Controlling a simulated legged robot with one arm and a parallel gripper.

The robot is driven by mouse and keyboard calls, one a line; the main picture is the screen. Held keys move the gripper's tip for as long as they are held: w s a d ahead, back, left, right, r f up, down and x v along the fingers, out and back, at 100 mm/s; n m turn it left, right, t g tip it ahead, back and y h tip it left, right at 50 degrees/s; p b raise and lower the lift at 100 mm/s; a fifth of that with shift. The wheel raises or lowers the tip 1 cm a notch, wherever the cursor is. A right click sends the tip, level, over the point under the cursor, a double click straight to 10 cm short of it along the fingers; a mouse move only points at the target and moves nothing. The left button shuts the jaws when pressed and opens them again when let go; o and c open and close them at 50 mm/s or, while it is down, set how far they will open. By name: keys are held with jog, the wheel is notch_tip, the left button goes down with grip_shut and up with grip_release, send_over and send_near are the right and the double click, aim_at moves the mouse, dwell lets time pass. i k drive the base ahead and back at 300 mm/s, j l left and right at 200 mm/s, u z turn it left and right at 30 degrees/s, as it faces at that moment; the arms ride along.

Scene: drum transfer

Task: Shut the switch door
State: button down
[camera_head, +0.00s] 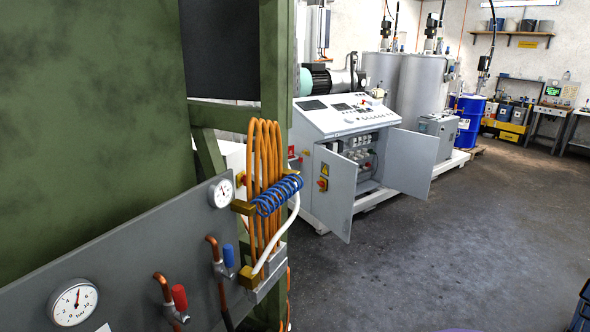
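A grey control cabinet (345,118) with a sloped console top stands in the middle of the view. Its two front doors both stand open. The left door (333,192) is swung out toward me and carries a yellow warning sign and a red-and-yellow switch (322,184). The right door (409,162) is plain grey and swung out to the right. Between them, wiring and switchgear (362,155) show inside. My gripper is not in view.
A green structure (90,100) with a grey gauge panel (140,262), valves and coiled orange hose (262,175) blocks the near left. Grey floor (460,245) is open in front and right. A blue drum (468,120) and a grey box (437,130) stand beyond the cabinet.

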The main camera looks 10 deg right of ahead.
aim_at(332, 204)
jog(key=i+l+z, duration=0.2)
jog(key=i+z, duration=0.2)
jog(key=i, duration=0.6)
jog(key=i+j+z, duration=0.1)
jog(key=i+z, duration=0.3)
jog(key=i, duration=0.65)
jog(key=i+u, duration=0.4)
jog(key=i+l+u, duration=0.15)
jog(key=i+u, duration=0.3)
jog(key=i+l+u, duration=0.65)
jog(key=u, duration=0.15)
jog(key=i+l, duration=0.05)
jog(key=i, duration=0.05)
